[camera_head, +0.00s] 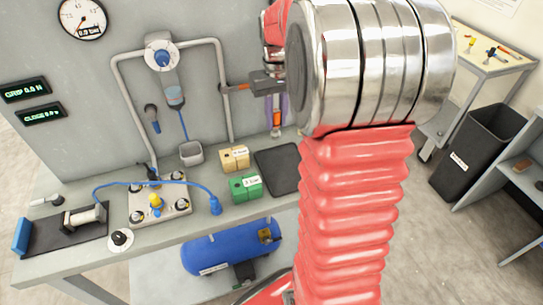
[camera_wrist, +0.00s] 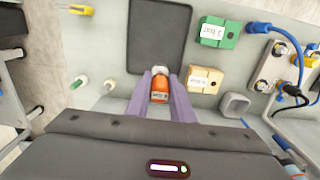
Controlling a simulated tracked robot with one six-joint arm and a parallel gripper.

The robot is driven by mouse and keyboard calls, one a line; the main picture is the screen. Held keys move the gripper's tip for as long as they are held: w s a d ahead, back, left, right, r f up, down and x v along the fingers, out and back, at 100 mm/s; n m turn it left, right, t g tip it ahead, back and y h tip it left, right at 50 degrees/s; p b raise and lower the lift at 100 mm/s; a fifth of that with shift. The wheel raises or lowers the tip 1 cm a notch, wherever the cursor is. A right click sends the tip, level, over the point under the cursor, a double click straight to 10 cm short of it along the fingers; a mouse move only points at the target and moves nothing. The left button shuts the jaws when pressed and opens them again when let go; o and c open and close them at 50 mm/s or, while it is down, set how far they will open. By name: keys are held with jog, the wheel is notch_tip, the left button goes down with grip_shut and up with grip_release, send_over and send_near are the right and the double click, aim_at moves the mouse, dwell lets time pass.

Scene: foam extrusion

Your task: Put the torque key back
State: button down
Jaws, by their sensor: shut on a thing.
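My gripper (camera_wrist: 160,100) has two purple fingers and is shut on a small orange piece with a white label, which I take to be the torque key (camera_wrist: 160,92). A pale metallic end shows at its top in the wrist view. In the head view the torque key (camera_head: 277,119) hangs below my gripper, near the grey wall and above the back of the bench. My own arm covers much of the right half of that view. No clearly marked holder for the key can be made out.
A dark mat (camera_head: 278,170) lies bare on the bench (camera_head: 75,252). Beside it stand a tan box (camera_head: 235,158) and a green box (camera_head: 245,188). A grey cup (camera_head: 191,153), valve plate (camera_head: 160,213) and blue hose fill the left. A side table (camera_head: 490,48) holds small tools.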

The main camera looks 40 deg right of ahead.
aim_at(276, 135)
jog(key=shift+f, duration=3.15)
jog(key=shift+f, duration=0.1)
jog(key=shift+f, duration=1.75)
jog(key=c, duration=1.6)
grip_release()
jog(key=shift+f, duration=0.1)
jog(key=shift+o, duration=0.2)
